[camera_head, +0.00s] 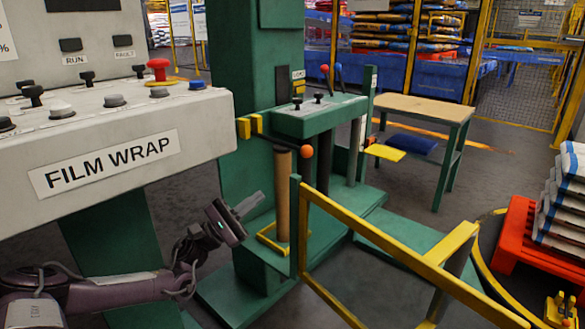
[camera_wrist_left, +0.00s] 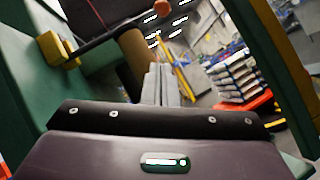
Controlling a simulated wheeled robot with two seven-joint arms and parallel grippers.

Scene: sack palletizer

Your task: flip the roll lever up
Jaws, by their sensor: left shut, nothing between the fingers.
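The roll lever is a dark bar with an orange ball knob (camera_head: 306,151) at its end. It reaches out from yellow brackets (camera_head: 251,125) on the green machine, lying roughly level across the top of a brown roll (camera_head: 283,195). In the left wrist view the orange knob (camera_wrist_left: 162,8) is at the top, with the brown roll (camera_wrist_left: 134,55) below it. My left gripper (camera_head: 250,204) is shut and empty, below and left of the knob, just left of the roll and apart from the lever. Its fingers (camera_wrist_left: 160,84) point toward the roll's side. My right gripper is out of view.
A white FILM WRAP panel (camera_head: 110,165) with buttons overhangs my left arm. A yellow rail (camera_head: 385,245) on a green post crosses to the right of the roll. A wooden table (camera_head: 420,108) and stacked sacks (camera_head: 563,205) on a red pallet stand further right.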

